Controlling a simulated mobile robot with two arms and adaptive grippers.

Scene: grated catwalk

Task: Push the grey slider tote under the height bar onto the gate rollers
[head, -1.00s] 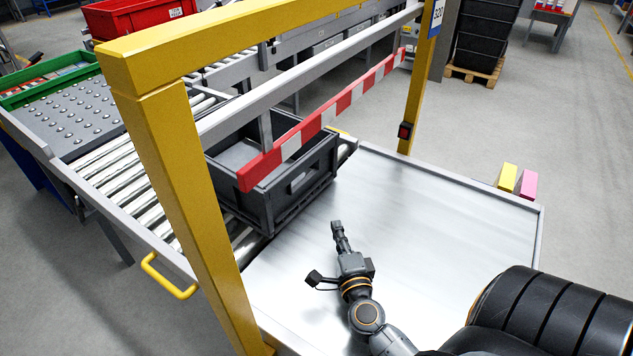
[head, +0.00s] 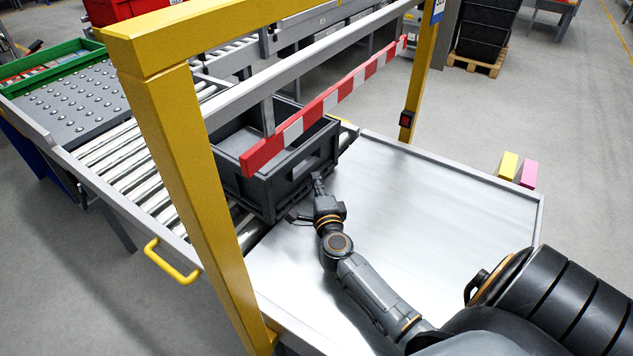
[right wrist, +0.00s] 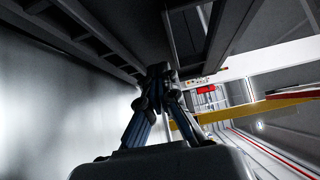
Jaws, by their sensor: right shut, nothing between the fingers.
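The dark grey slider tote (head: 285,185) is upright below the red-and-white height bar (head: 330,100), which crosses in front of and above its opening. The tote straddles the end of the rollers (head: 125,165) and the edge of the shiny metal table (head: 420,210). My right gripper (head: 317,180) is shut and empty, its tips at the tote's near wall, low down. In the right wrist view the shut fingers (right wrist: 158,75) reach the tote's dark ribbed side (right wrist: 75,35); whether they touch cannot be told. My left gripper is not in view.
A yellow gate frame (head: 190,170) stands around the bar, its near post left of the tote. A yellow handle (head: 170,263) sticks out of the roller side. Yellow and pink blocks (head: 518,168) lie by the table's far right edge. The table is otherwise clear.

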